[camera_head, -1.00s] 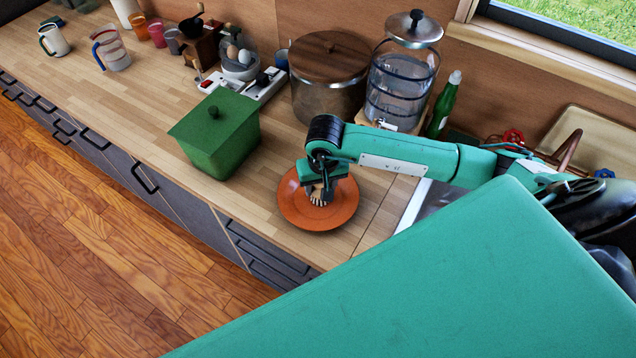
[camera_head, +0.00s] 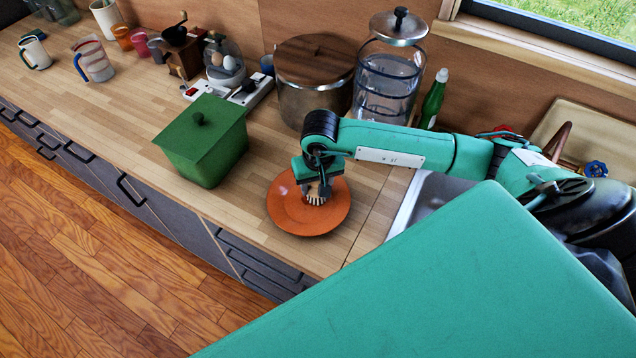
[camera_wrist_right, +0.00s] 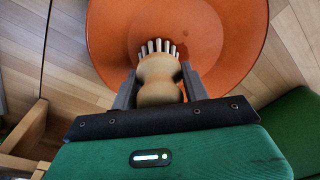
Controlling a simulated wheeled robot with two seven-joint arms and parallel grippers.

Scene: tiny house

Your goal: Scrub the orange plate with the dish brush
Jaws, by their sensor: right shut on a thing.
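The orange plate (camera_head: 290,215) lies on the wooden counter near its front edge; it also fills the upper part of the right wrist view (camera_wrist_right: 215,40). The dish brush (camera_wrist_right: 158,78) has a rounded wooden body and pale bristles. My right gripper (camera_head: 317,187) is shut on the brush, with a finger on each side of the wooden body. The bristles (camera_head: 315,199) are over the plate's inner area and point down at it; I cannot tell whether they touch. A small dark spot shows on the plate beside the bristles in the wrist view. My left gripper is not in view.
A green lidded box (camera_head: 205,150) stands left of the plate. A wood-lidded pot (camera_head: 312,85) and a glass dispenser (camera_head: 388,85) stand behind, with a green bottle (camera_head: 433,103). The sink (camera_head: 435,195) is to the right. The counter at left front is clear.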

